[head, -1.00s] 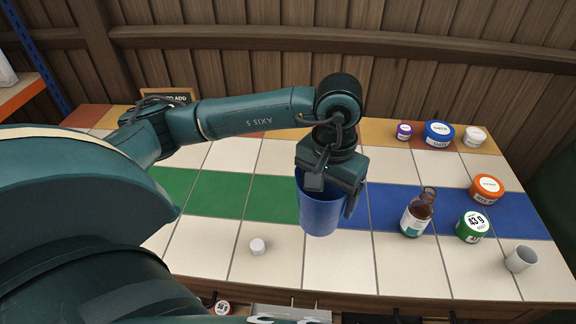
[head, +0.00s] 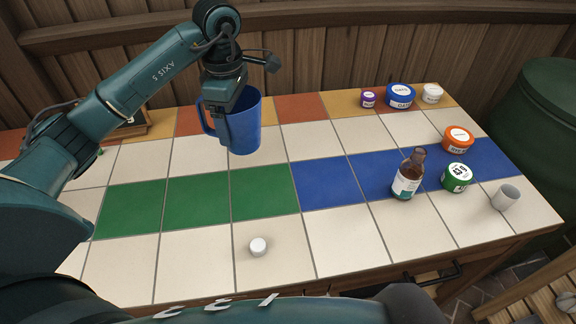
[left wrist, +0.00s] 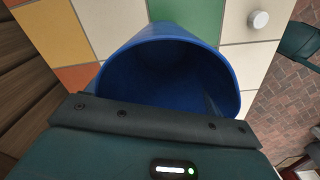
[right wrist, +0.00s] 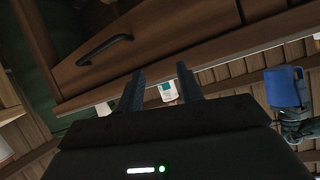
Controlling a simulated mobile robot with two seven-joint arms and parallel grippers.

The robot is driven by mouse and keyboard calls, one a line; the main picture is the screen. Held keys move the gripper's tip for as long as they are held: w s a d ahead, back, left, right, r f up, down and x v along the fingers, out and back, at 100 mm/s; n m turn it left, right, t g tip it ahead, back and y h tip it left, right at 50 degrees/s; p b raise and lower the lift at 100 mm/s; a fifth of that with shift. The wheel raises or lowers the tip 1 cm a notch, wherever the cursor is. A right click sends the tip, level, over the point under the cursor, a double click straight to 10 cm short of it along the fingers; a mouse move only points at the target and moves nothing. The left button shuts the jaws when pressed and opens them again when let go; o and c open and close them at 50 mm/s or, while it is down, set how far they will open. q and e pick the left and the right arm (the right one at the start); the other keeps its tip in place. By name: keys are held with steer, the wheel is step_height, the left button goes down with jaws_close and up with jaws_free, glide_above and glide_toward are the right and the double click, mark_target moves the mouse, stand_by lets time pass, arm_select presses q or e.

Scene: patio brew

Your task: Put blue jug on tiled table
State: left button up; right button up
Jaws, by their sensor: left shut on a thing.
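The blue jug (head: 246,125) is upright over the far middle part of the tiled table (head: 195,255). I cannot tell whether its base touches the tiles. My left gripper (head: 226,112) is shut on the jug at its left side, near the handle. In the left wrist view the jug's open mouth (left wrist: 170,75) fills the middle and looks empty. The jug also shows at the right of the right wrist view (right wrist: 285,88). My right gripper (right wrist: 160,88) is open and empty, low in front of the table's drawer.
A small white cap (head: 258,247) lies near the front. Purple, blue and white pots are at the back right. White tiles around the jug are clear.

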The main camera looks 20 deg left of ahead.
arm_select(q)
steer(key=a+n, duration=0.1)
steer(key=n, duration=0.2)
steer(key=shift+w+a, duration=0.4)
steer(key=shift+a+f+n, duration=0.15)
steer(key=shift+n, duration=0.45)
step_height(320, 180, down, 10)
steer(key=shift+a+r, duration=0.1)
steer(key=shift+r, duration=0.15)
steer(key=shift+b, duration=0.3)
steer(key=shift+f, duration=0.2)
steer(key=o, duration=1)
steer(key=shift+c, duration=0.2)
step_height(320, 180, up, 12)
steer(key=shift+r+p, duration=0.2)
steer(key=shift+p, duration=0.2)
